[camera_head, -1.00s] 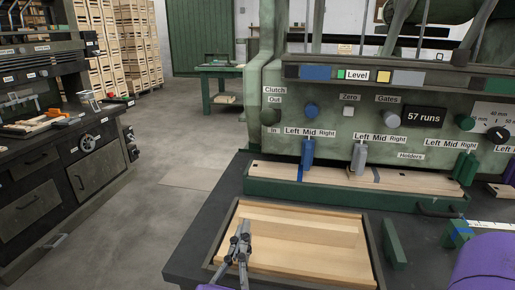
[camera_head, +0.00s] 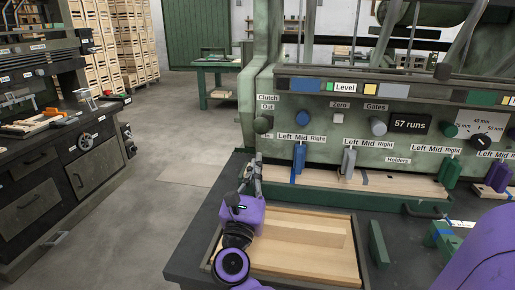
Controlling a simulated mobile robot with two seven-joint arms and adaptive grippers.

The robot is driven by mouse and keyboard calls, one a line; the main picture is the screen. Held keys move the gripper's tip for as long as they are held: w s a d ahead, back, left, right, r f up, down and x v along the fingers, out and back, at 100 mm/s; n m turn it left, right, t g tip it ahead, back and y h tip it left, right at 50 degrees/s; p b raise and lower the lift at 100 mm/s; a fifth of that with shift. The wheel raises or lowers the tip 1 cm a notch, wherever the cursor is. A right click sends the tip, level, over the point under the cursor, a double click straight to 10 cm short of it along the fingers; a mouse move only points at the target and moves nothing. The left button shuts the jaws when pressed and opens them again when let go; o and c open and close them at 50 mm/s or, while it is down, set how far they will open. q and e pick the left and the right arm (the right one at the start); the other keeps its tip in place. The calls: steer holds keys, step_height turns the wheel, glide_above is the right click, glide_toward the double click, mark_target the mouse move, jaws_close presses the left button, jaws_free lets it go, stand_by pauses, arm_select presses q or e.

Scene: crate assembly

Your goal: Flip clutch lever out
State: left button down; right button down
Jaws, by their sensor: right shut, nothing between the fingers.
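The clutch lever shows as a dark green rounded knob (camera_head: 263,124) on the left end of the green machine panel, below the "Clutch" and "Out" labels and just above the "In" label. My right gripper (camera_head: 256,160) is shut and empty. Its grey fingers point up and forward, a little below the knob and the "In" label. They appear apart from the knob; whether the tips touch the panel cannot be told. The fingertips partly cover the panel's lower left corner. My left gripper is not in view.
Blue (camera_head: 299,158), grey (camera_head: 347,162) and green (camera_head: 449,173) handles stand along the panel's lower edge, right of my gripper. A wooden tray (camera_head: 356,235) holding boards lies below, partly behind my wrist. A green block (camera_head: 378,244) stands right of it.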

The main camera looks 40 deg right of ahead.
mark_target(264, 124)
steer(key=r, duration=0.1)
steer(key=r+p, duration=0.1)
steer(key=r, duration=0.2)
steer(key=shift+d+r+p, duration=0.15)
steer(key=shift+d+p, duration=0.15)
steer(key=shift+p, duration=0.1)
steer(key=shift+s+a+r+p, duration=0.1)
steer(key=shift+a+r+p, duration=0.15)
steer(key=shift+r+p, duration=0.65)
